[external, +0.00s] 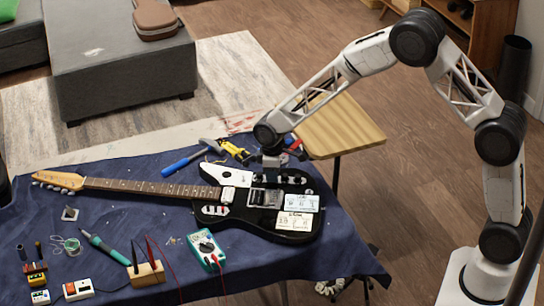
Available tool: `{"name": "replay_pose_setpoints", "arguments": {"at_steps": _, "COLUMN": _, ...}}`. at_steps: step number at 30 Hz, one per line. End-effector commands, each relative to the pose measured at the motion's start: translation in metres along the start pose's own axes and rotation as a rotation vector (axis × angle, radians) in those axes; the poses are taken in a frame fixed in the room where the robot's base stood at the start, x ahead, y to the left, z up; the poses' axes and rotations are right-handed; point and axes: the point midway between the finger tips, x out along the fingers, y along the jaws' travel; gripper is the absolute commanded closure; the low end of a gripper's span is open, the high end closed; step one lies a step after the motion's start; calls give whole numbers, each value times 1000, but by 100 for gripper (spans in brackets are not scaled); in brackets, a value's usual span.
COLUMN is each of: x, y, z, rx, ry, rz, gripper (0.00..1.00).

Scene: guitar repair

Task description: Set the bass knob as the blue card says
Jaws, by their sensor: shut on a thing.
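A black electric guitar (255,219) with a white pickguard lies on the dark blue cloth. A pale blue card (302,202) with print too small to read lies on its body, above a cream card (294,221). Small pale knobs (291,179) show near the body's upper edge; I cannot tell which is the bass knob. My gripper (272,161) points down at that edge, left of these knobs. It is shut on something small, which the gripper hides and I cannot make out.
A yellow tool (236,151) and a blue-handled tool (184,162) lie behind the guitar. A wooden stool (345,128) is at the back right.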

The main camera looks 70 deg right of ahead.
Motion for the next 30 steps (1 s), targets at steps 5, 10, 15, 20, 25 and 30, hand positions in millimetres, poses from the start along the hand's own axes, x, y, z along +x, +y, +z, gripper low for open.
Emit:
{"name": "replay_pose_setpoints", "arguments": {"at_steps": 5, "x": 0, "y": 0, "z": 0, "rx": 133, "ry": -1, "rz": 0, "gripper": 89}}
{"name": "replay_pose_setpoints", "arguments": {"at_steps": 10, "x": 0, "y": 0, "z": 0, "rx": 262, "ry": -1, "rz": 0, "gripper": 89}}
{"name": "replay_pose_setpoints", "arguments": {"at_steps": 15, "x": 0, "y": 0, "z": 0, "rx": 391, "ry": -1, "rz": 0, "gripper": 89}}
{"name": "replay_pose_setpoints", "arguments": {"at_steps": 20, "x": 1, "y": 0, "z": 0, "rx": 502, "ry": -1, "rz": 0, "gripper": 89}}
{"name": "replay_pose_setpoints", "arguments": {"at_steps": 25, "x": 1, "y": 0, "z": 0, "rx": 558, "ry": -1, "rz": 0, "gripper": 89}}
{"name": "replay_pose_setpoints", "arguments": {"at_steps": 30, "x": 1, "y": 0, "z": 0, "rx": 562, "ry": -1, "rz": 0, "gripper": 89}}
